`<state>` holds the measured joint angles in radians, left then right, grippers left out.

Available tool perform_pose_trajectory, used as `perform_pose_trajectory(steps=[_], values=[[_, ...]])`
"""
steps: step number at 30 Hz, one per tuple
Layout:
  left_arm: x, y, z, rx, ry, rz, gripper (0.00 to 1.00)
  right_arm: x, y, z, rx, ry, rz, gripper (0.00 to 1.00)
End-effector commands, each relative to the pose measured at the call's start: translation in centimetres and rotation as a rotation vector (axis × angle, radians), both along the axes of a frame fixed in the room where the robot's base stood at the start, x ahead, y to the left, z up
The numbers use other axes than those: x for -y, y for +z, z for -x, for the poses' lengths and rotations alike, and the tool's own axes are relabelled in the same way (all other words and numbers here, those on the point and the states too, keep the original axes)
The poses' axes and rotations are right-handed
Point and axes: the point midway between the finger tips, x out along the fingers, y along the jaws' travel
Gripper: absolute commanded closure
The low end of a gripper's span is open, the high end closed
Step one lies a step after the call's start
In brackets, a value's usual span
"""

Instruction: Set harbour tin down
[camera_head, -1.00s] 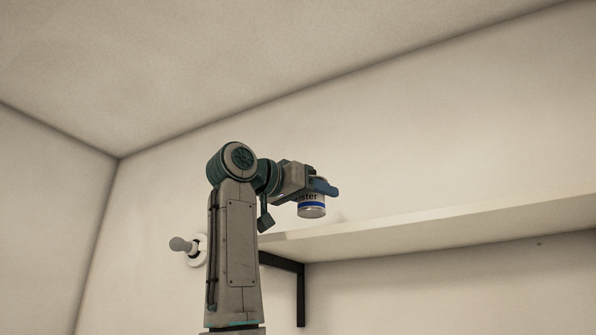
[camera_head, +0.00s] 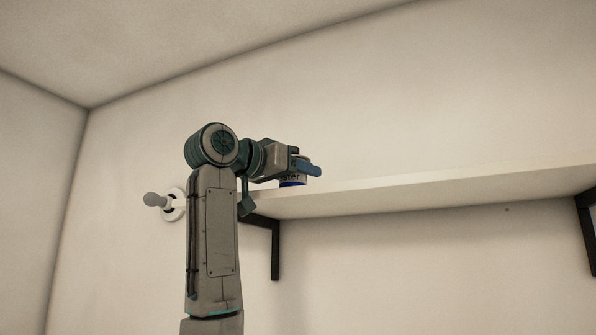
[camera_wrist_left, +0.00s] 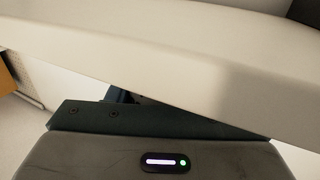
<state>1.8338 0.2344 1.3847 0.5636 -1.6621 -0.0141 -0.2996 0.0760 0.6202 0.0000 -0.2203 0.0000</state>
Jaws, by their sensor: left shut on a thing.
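The tin looks upright at the left end of the pale wall shelf (camera_head: 420,189). Its bottom is hidden behind the shelf's front edge, so I cannot tell whether it touches the shelf. The left wrist view shows the shelf edge (camera_wrist_left: 160,62) close by, but not the tin. My right gripper is not in view.
The shelf's visible front edge to the right of the tin is clear. Dark brackets (camera_head: 275,250) hold the shelf from below. A round white wall fitting with a grey knob (camera_head: 155,200) is left of my arm.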

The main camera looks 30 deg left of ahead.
Motion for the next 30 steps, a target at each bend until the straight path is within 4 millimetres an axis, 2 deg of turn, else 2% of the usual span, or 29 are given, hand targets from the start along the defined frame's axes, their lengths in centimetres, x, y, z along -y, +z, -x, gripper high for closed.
perform_pose_trajectory(steps=[3,4,7,18,23,30], values=[[0.0,-0.3,0.0,0.001,0.000,0.000,0.79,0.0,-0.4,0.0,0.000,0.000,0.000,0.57],[0.0,-0.3,0.0,0.000,0.000,0.000,0.49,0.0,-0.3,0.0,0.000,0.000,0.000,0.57],[0.0,-0.2,0.0,0.000,0.000,0.000,0.31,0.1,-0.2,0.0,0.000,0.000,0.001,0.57],[0.0,0.1,0.1,0.001,0.000,0.000,0.31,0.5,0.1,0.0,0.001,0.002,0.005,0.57],[-0.8,-0.5,2.2,0.004,0.001,0.000,0.31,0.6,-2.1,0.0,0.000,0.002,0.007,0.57],[-2.5,-0.6,6.9,0.003,0.001,0.002,0.31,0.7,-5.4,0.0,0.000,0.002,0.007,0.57]])
